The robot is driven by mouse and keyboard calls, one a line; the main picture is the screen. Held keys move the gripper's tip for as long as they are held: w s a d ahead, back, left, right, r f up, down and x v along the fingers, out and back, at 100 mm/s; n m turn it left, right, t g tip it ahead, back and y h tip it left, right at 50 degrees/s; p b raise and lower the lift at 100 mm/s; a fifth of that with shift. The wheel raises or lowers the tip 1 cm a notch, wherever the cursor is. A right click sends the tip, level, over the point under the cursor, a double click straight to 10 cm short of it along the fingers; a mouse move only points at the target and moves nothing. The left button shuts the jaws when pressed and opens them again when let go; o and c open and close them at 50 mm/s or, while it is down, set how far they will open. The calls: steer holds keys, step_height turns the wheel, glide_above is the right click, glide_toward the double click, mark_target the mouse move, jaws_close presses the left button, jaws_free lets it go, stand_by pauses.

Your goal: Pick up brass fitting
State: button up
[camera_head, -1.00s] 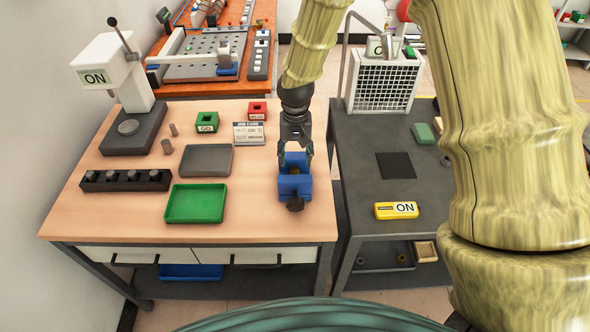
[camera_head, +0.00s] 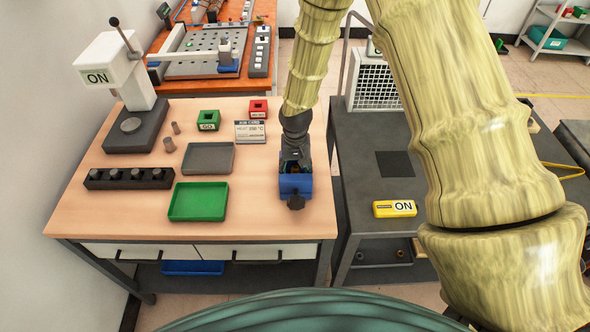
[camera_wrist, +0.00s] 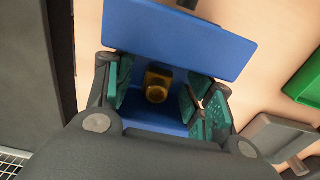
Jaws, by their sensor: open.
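The brass fitting (camera_wrist: 157,86) sits in the blue vise (camera_wrist: 185,38), with its round bore facing the wrist camera. My gripper (camera_wrist: 156,92) is open, with its teal finger pads on either side of the fitting and gaps between pads and brass. In the head view the blue vise (camera_head: 296,187) stands near the right edge of the wooden bench, its dark knob toward the front. My gripper (camera_head: 295,160) is right over it and hides most of the fitting there.
A green tray (camera_head: 199,202), a grey tray (camera_head: 208,158) and a job card (camera_head: 250,132) lie left of the vise. A white press (camera_head: 125,90) stands at the bench's left.

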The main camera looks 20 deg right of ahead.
steer(key=shift+f, duration=0.3)
jaws_close()
steer(key=shift+r+b, duration=0.1)
steer(key=shift+b, duration=0.25)
